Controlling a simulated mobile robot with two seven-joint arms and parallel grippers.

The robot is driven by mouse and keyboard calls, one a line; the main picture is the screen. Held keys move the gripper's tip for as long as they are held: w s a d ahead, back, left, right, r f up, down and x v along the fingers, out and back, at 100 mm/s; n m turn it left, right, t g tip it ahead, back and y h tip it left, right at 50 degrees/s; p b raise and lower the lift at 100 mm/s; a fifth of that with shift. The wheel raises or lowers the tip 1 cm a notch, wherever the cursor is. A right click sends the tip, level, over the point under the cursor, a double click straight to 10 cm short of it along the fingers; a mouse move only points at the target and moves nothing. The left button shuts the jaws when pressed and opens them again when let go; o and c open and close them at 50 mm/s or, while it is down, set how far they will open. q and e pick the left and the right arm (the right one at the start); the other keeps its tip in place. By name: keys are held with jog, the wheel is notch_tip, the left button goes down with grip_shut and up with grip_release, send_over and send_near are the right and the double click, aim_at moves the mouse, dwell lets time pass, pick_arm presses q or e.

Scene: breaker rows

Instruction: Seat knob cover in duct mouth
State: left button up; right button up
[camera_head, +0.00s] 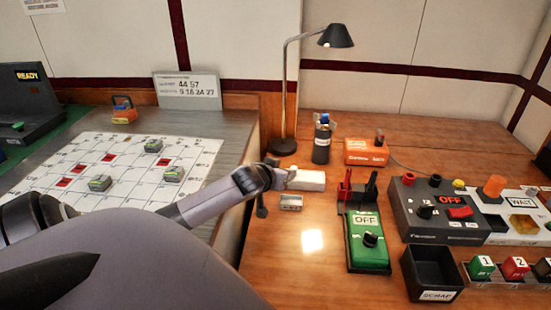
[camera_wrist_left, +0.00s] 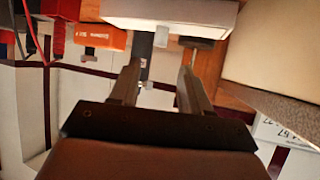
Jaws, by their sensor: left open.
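My left gripper (camera_wrist_left: 160,78) is open in the left wrist view, with nothing between its fingers. In the head view its arm comes in from the left and ends beside a white block (camera_head: 307,181), right of the grid board. The block also shows across the top of the wrist view (camera_wrist_left: 165,14), beyond the fingertips. A small grey box (camera_head: 290,202) lies on the table just in front of the block. I cannot tell which object is the knob cover, nor pick out the duct mouth. My right gripper is not in view.
A green OFF box (camera_head: 366,242) with a black knob stands to the right. Past it are a grey OFF panel (camera_head: 420,222) and a black scrap bin (camera_head: 432,275). A lamp (camera_head: 285,144), a dark bottle (camera_head: 321,148) and an orange box (camera_head: 366,152) stand behind.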

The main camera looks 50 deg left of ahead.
pick_arm(q)
jog(key=shift+v, duration=1.95)
